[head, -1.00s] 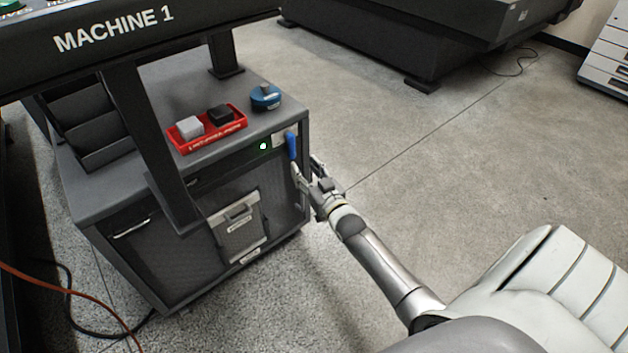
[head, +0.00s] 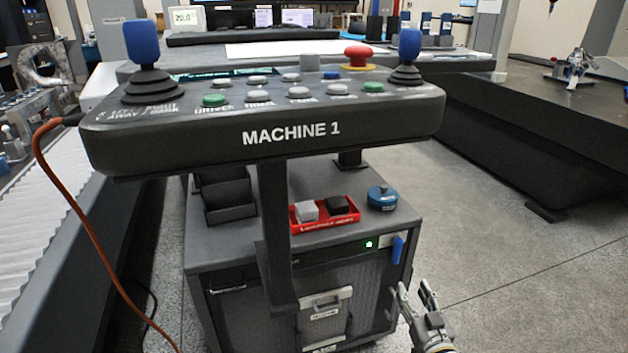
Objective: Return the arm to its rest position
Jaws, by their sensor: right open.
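My right gripper (head: 416,296) is at the lower right of the head view, beside the right front corner of the grey cabinet (head: 230,235). Its two fingers are apart and nothing shows between them. The blue handle (head: 397,249) on the cabinet's front stands a little above the fingertips, with a gap between. Only the gripper and a bit of its wrist show; the rest of my right arm is out of the picture. My left gripper is not in view.
The MACHINE 1 control panel (head: 275,125) with two blue joysticks overhangs the cabinet. A red tray (head: 325,226) with two blocks and a blue round object (head: 382,198) lie on top. An orange cable (head: 62,190) hangs left. Open floor (head: 510,290) lies right.

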